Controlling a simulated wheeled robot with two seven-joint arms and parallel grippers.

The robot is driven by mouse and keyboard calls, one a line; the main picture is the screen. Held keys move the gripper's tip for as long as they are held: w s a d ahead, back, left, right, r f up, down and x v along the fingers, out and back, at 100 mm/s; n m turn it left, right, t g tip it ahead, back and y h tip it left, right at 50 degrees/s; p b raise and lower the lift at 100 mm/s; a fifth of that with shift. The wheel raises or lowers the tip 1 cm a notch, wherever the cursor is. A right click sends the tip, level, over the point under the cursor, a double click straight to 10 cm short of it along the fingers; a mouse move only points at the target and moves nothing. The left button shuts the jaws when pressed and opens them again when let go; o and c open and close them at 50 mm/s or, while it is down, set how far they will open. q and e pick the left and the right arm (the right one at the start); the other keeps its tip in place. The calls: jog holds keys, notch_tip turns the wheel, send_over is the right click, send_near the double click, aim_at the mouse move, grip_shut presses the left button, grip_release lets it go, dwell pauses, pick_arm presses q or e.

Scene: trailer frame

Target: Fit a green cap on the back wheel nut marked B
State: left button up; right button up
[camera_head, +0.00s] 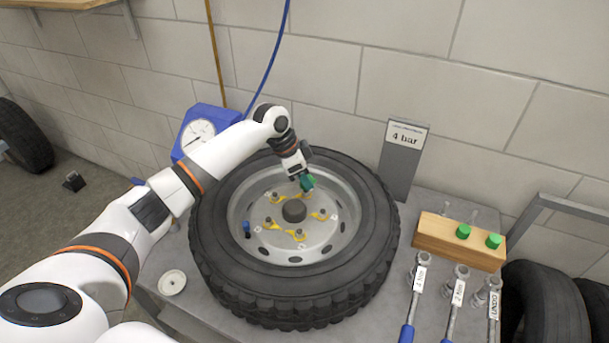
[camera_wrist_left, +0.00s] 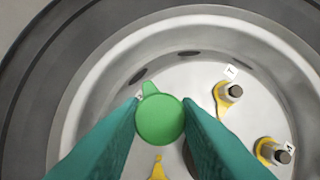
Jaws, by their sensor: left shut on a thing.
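My left gripper (camera_head: 305,180) is over the back part of the wheel (camera_head: 230,284), which lies flat on the bench. In the left wrist view its teal fingers are shut on a round green cap (camera_wrist_left: 160,119) with a small pointed tab. The cap is above the rim, and whatever is directly under it is hidden. Several wheel nuts with yellow pointers ring the dark hub (camera_head: 294,211). Two nuts, one upper (camera_wrist_left: 235,90) and one lower (camera_wrist_left: 282,157), show with small white tags at the right of the wrist view. I cannot read a B. My right gripper is out of view.
A wooden block (camera_head: 450,248) with two green caps (camera_head: 463,231) (camera_head: 493,241) stands at right. Tagged wrenches (camera_head: 455,290) lie in front of it. A blue gauge (camera_head: 200,135), a "4 bar" sign (camera_head: 404,150) and the wall are behind. A white disc (camera_head: 172,282) lies at left.

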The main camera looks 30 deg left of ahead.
aim_at(304, 190)
pick_arm(q)
jog(key=shift+f, duration=0.2)
jog(key=shift+f, duration=1.4)
jog(key=o, duration=1.5)
jog(key=shift+r, duration=0.15)
notch_tip(304, 190, up, 8)
jog(key=p, duration=0.8)
